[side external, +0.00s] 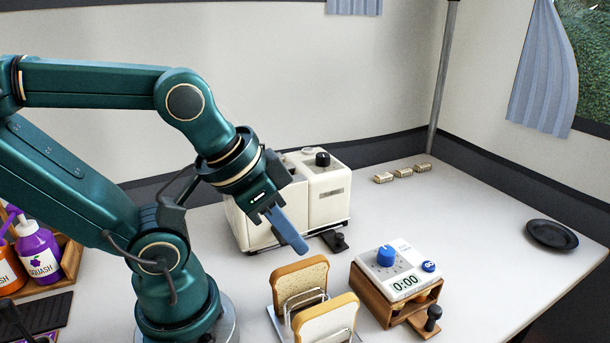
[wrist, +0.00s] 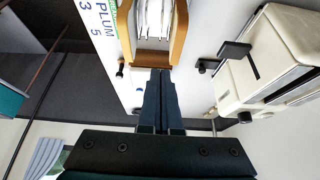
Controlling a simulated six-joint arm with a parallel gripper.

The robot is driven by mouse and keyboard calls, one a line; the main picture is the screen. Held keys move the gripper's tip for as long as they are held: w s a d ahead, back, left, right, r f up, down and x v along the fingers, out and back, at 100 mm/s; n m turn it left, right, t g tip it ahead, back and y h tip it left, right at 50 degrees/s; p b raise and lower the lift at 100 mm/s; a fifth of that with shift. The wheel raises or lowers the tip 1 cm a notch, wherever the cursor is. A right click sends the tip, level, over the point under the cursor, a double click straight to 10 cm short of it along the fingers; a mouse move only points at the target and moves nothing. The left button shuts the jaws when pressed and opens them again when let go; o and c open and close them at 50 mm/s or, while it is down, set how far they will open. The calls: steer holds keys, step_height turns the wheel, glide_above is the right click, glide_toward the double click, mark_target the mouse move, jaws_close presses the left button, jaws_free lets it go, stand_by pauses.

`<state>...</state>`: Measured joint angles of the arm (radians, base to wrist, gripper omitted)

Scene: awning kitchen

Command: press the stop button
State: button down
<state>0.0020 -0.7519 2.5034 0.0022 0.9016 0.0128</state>
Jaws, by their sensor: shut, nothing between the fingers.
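A white timer-like box on a wooden stand (side external: 396,275) sits at the front right of the counter in the side view. No label reading "stop" is legible. My gripper (side external: 296,245) is shut and empty, pointing down in front of the white toaster (side external: 328,190), left of the box and apart from it. In the wrist view, the shut fingers (wrist: 160,75) are below the toast rack (wrist: 152,30).
Toast slices (side external: 300,284) stand in a wire rack between my arm and the timer box. The toaster has a black lever (side external: 335,240). A black plate (side external: 552,234) lies at the right edge. Small beige blocks (side external: 403,173) lie at the back. Squash bottles (side external: 38,252) stand left.

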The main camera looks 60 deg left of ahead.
stand_by(0.3)
steer(key=w+a+r+n+g+y, duration=0.2)
steer(key=w+a+r+n+y, duration=0.6)
steer(key=a+r+n, duration=0.55)
steer(key=w+a+f+n+g+y, duration=0.1)
steer(key=w+a+f+n+g, duration=0.1)
steer(key=w+a, duration=0.5)
steer(key=w+n+g, duration=0.1)
steer(key=n, duration=0.1)
steer(key=shift+w+a+f+n+g, duration=0.15)
steer(key=shift+w+n+g, duration=0.15)
steer(key=shift+w+n, duration=0.1)
steer(key=shift+a, duration=0.1)
